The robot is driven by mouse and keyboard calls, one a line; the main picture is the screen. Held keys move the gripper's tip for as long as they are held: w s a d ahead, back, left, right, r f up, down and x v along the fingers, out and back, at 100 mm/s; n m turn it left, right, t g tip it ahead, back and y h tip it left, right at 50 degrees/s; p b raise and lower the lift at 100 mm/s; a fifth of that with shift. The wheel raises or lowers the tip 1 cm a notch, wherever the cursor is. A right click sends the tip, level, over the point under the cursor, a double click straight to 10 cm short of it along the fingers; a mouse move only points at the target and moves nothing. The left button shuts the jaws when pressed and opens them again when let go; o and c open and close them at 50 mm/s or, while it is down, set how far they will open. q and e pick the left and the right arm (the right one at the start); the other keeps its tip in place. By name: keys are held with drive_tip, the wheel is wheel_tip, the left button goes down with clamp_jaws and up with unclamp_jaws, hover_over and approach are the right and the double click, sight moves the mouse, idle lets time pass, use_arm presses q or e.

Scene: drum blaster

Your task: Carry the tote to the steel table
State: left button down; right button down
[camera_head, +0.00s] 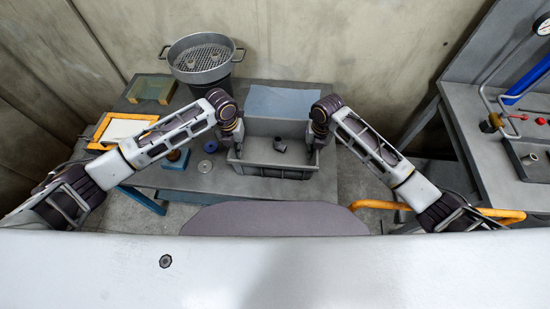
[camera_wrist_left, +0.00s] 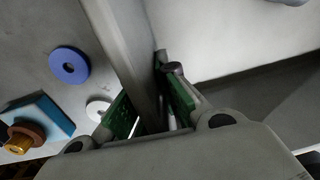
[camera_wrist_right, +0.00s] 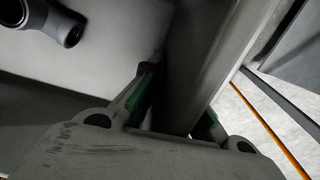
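The grey tote (camera_head: 268,158) stands upright in the middle of the head view, at the front part of a grey bench. A dark pipe piece (camera_head: 280,146) lies inside it and also shows in the right wrist view (camera_wrist_right: 66,28). My left gripper (camera_head: 235,135) has one finger on each side of the tote's left wall (camera_wrist_left: 125,45). My right gripper (camera_head: 318,135) straddles the right wall (camera_wrist_right: 205,60) the same way. Both look closed on the walls, with the outer fingertips partly hidden. A grey metal table (camera_head: 462,105) stands at the far right, apart from the tote.
The grey bench (camera_head: 215,180) also holds a round sieve pot (camera_head: 202,58), an orange-framed tray (camera_head: 122,128), a green tray (camera_head: 152,88), a blue block (camera_head: 175,160) and a blue ring (camera_head: 210,146). An orange rail (camera_head: 380,205) runs low right of the tote. The right table carries hoses and a gauge (camera_head: 542,25).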

use_arm(q)
drive_tip(key=shift+a+f, duration=0.15)
drive_tip(key=shift+f, duration=0.05)
use_arm(e)
drive_tip(key=shift+d+f, duration=0.1)
drive_tip(key=shift+f, duration=0.1)
use_arm(q)
drive_tip(key=c, duration=1.6)
unclamp_jaws()
drive_tip(key=shift+c, duration=0.2)
use_arm(e)
drive_tip(key=c, duration=1.6)
unclamp_jaws()
drive_tip(key=shift+c, duration=0.2)
use_arm(q)
drive_tip(key=shift+r, duration=0.1)
drive_tip(key=shift+a+r, duration=0.2)
drive_tip(key=shift+r, duration=5.75)
use_arm(e)
drive_tip(key=shift+r, duration=0.1)
drive_tip(key=shift+d+r, duration=0.2)
drive_tip(key=shift+r, duration=5.75)
use_arm(q)
drive_tip(key=shift+f, duration=0.1)
use_arm(e)
drive_tip(key=shift+s+f, duration=0.1)
drive_tip(key=shift+s, duration=0.05)
